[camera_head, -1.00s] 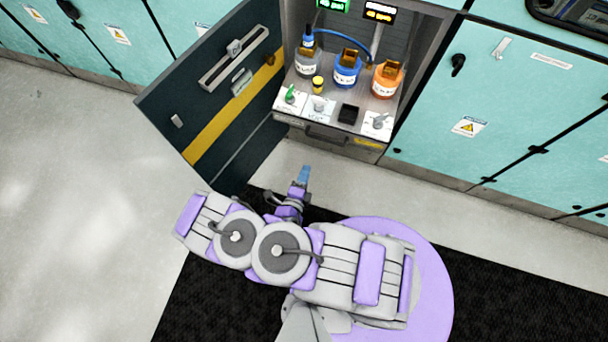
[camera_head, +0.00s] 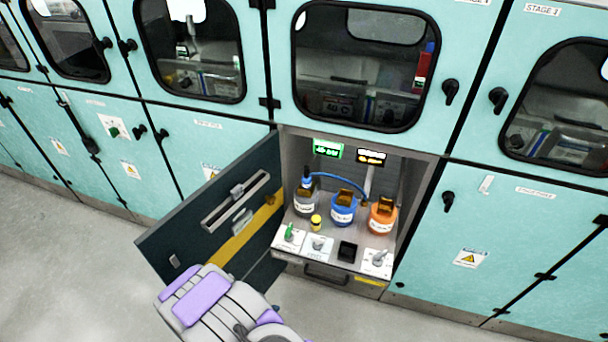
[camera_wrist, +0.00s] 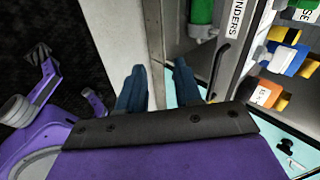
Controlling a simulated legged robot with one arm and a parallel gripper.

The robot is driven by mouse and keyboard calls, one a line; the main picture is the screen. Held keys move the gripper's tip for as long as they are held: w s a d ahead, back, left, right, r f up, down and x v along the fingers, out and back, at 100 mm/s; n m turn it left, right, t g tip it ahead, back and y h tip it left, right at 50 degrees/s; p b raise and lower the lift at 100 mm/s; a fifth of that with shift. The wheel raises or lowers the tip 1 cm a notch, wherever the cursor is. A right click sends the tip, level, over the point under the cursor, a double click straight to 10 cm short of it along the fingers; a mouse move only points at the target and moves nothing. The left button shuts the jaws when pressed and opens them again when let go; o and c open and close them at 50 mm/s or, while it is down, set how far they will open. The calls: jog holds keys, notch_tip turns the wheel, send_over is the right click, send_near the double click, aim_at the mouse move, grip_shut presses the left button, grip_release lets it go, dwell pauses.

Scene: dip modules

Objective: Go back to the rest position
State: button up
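My gripper (camera_wrist: 158,74) shows in the wrist view with its two dark blue fingers apart and nothing between them. It points toward the floor and the front of the open cabinet.
My arm overlaps the door's lower edge in the head view. Grey floor (camera_head: 60,290) is clear at left.

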jog(key=w+a+r+n+g+y, duration=0.2)
jog(key=a+r, duration=0.3)
jog(key=r, duration=0.1)
jog(key=s+d+r+n+g+y, duration=0.15)
jog(key=r+n, duration=0.25)
jog(key=r, duration=0.7)
jog(key=w+d+r+n+g+y, duration=0.1)
jog(key=d+r+n+g+y, duration=0.3)
jog(key=r, duration=0.7)
jog(key=s+d+r+n+g+h, duration=0.1)
jog(key=s+d+r+n+h, duration=0.1)
jog(key=s+d+r+n, duration=0.3)
jog(key=s+d+r+n+g+h, duration=0.1)
jog(key=s+d+r+n, duration=0.4)
jog(key=s+d+r, duration=0.7)
jog(key=s+d+h, duration=0.1)
jog(key=s+d, duration=0.4)
jog(key=d, duration=0.1)
jog(key=shift+s+d+r+n, duration=0.2)
jog(key=shift+s+d+n, duration=0.1)
jog(key=shift+d, duration=0.05)
